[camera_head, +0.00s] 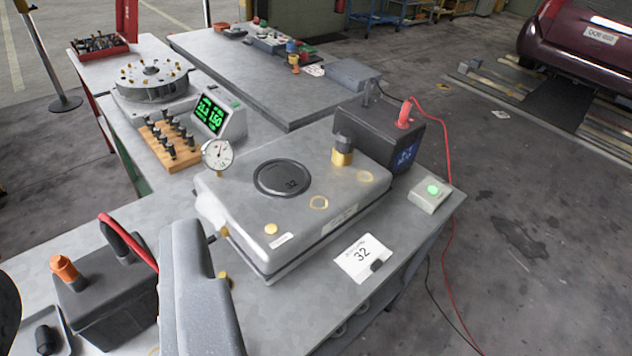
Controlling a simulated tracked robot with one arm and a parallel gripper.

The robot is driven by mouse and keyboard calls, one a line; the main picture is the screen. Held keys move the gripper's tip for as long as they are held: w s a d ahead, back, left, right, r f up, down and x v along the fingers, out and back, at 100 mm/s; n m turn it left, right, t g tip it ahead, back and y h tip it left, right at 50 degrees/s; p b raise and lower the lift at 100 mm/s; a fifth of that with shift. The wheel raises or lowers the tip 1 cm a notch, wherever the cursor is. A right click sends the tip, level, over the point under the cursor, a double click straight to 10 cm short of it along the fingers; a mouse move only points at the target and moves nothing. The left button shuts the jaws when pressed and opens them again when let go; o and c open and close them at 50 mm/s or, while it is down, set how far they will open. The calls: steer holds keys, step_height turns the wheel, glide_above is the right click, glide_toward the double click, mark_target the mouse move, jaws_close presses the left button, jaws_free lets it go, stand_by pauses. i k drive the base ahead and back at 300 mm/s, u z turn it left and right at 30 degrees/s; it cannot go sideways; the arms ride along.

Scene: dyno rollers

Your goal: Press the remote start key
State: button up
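A small pale box with a round, glowing green button (433,189) sits at the right end of the near workbench. It is the only thing in view that looks like the start key. I see no readable label on it. My gripper (198,270) shows as grey, blocky parts at the lower middle-left. It is well to the left of the button box and apart from it, with the grey tank-like unit (245,210) between them. The gripper's parts overlap from this angle, so I cannot tell its opening. I see nothing held in it.
A black battery (375,135) with a red clamp and cable stands behind the button box. Another battery (105,300) is at lower left. A green display (215,115) stands behind. Open floor lies right.

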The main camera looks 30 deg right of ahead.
mark_target(433, 188)
steer(key=z, duration=1.55)
steer(key=i, duration=1.2)
steer(key=u, duration=0.4)
